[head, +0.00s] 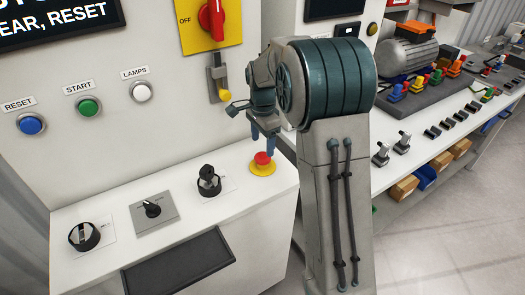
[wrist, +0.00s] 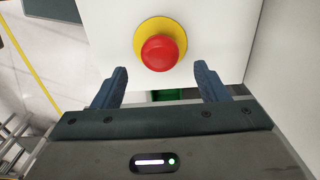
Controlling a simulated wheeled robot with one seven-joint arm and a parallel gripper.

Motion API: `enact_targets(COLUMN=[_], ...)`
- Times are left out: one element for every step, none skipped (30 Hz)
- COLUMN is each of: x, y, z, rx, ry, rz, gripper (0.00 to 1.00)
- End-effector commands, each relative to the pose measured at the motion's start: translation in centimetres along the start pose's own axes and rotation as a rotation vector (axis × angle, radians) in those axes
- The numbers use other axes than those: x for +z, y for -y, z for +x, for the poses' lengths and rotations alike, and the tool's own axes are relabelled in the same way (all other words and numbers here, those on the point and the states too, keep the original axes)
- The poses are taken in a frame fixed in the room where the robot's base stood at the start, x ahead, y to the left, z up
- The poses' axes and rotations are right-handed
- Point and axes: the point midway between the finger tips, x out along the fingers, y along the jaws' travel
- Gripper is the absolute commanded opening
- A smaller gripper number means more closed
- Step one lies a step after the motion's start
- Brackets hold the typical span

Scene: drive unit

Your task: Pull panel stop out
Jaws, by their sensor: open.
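The panel stop is a red mushroom button (head: 262,159) on a yellow round base, at the right end of the white console top. It also shows in the wrist view (wrist: 160,53), upper middle. My gripper (head: 264,146) is just above the button in the head view. In the wrist view my gripper's two blue fingers (wrist: 160,82) are spread apart, with the button centred a little beyond their tips. The fingers do not appear to touch the button, and nothing is between them. The exact height gap is hard to tell.
Black knobs (head: 208,181) stand left of the stop on the console (head: 262,200). A yellow-ended padlock-like part (head: 223,96) hangs under a red rotary switch (head: 212,18) on the wall panel. A workbench with a motor (head: 408,54) is at right.

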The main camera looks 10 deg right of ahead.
Motion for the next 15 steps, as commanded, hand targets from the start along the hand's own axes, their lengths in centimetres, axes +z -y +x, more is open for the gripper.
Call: enact_targets(x=[0.0,0.0,0.0,0.0,0.0,0.0,0.0,0.0,0.0,0.0,0.0,0.0,0.0,0.0,0.0], y=[-0.1,-0.1,-0.1,-0.1,0.0,0.0,0.0,0.0,0.0,0.0,0.0,0.0,0.0,0.0,0.0], z=[0.9,1.5,2.1,2.5,2.9,3.4,3.8,4.0,4.3,4.4,4.6,4.7,4.8,4.8,4.8], rx=[0.004,0.004,0.003,0.003,0.003,0.002,0.003,0.002,0.001,0.0,0.0,0.0,0.0,-0.001,-0.001], ry=[0.001,0.001,0.001,0.001,0.0,0.0,0.0,0.0,0.0,0.0,0.0,0.0,0.0,0.0,-0.001], rz=[0.0,0.0,0.0,0.0,0.0,0.0,-0.001,-0.001,-0.001,-0.001,-0.001,-0.001,-0.001,-0.001,-0.001], gripper=[0.67,0.67,0.67,0.67,0.67,0.67,0.67,0.67,0.67,0.67,0.67,0.67,0.67,0.67,0.67])
